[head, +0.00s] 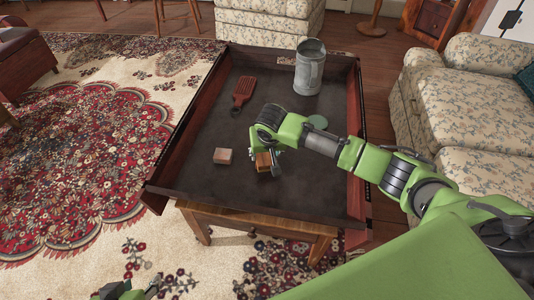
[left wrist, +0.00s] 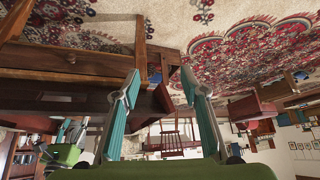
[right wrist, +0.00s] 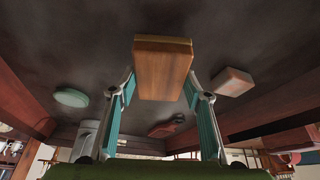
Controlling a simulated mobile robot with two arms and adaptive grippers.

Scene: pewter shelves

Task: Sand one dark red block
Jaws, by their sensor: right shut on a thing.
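My right gripper (head: 268,163) is shut on an orange-brown wooden block with a thin yellowish layer on one face (right wrist: 162,70), low over the dark table top. The held block also shows in the head view (head: 263,161). A small reddish block with a paler, pinkish face (head: 223,156) lies on the table just left of the held block, apart from it. It also shows in the right wrist view (right wrist: 232,81). My left gripper (head: 140,290) is at the bottom edge of the head view, off the table; its fingers (left wrist: 160,100) are spread and empty.
The table (head: 200,180) has raised reddish wooden sides. A grey metal tankard (head: 309,68) stands at the back right, a red-brown brush-like thing (head: 243,91) lies at the back, and a green disc (head: 317,122) lies right of centre. The front left of the table is clear.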

